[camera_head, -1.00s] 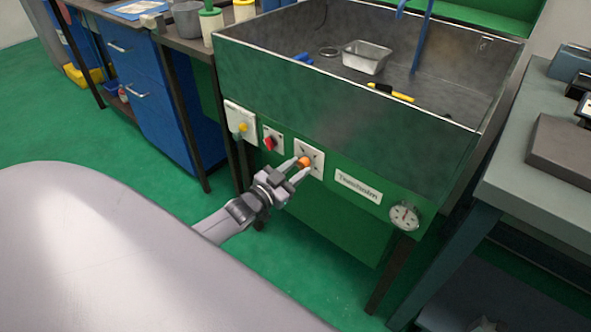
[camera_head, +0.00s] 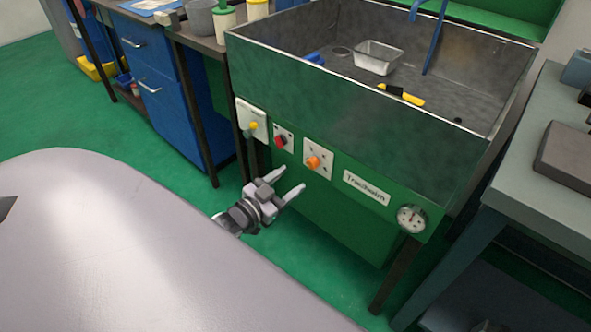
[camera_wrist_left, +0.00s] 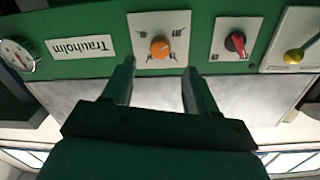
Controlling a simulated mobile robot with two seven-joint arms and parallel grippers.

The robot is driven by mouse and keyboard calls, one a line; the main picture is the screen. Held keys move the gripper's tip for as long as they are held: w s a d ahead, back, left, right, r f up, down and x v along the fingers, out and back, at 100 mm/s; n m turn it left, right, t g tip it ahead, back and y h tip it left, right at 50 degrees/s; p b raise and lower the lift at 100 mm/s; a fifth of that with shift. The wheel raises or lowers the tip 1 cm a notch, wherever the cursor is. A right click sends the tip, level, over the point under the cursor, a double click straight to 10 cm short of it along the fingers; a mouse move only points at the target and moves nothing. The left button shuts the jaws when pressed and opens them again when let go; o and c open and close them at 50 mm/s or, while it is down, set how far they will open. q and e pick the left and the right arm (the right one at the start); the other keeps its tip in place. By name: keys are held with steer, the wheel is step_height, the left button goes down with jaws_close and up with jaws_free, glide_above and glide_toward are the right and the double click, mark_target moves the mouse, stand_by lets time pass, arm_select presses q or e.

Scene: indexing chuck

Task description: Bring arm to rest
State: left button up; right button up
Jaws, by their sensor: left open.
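My left gripper (camera_head: 291,182) is open and empty in the head view. It is in front of and below the green front panel (camera_head: 365,212) of the wash basin. An orange knob (camera_head: 313,162) on a white plate sits on that panel, apart from the fingers. In the left wrist view the orange knob (camera_wrist_left: 160,47) shows beyond and between the two open fingertips (camera_wrist_left: 158,70). My right gripper is not seen in either view.
A red knob (camera_head: 281,141), a yellow knob (camera_head: 254,126), a label plate (camera_head: 367,187) and a round gauge (camera_head: 411,218) are on the panel. The basin holds a metal tray (camera_head: 379,57). A grey-green bench (camera_head: 540,210) stands at right.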

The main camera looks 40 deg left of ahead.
arm_select(q)
steer(key=shift+s, duration=0.3)
stand_by(0.4)
steer(key=s+d+r+g+p, duration=0.2)
steer(key=s+d+g+p, duration=0.1)
steer(key=s+d+p, duration=0.2)
steer(key=s+d+r+n+g+p, duration=0.1)
steer(key=s+d+g+p, duration=0.3)
steer(key=s+d, duration=0.6)
steer(key=s+r+p, duration=0.1)
steer(key=s, duration=0.1)
steer(key=shift+s+r+n+p, duration=0.25)
steer(key=shift+s+n+p, duration=0.05)
steer(key=shift+s+p, duration=0.1)
steer(key=shift+d, duration=0.1)
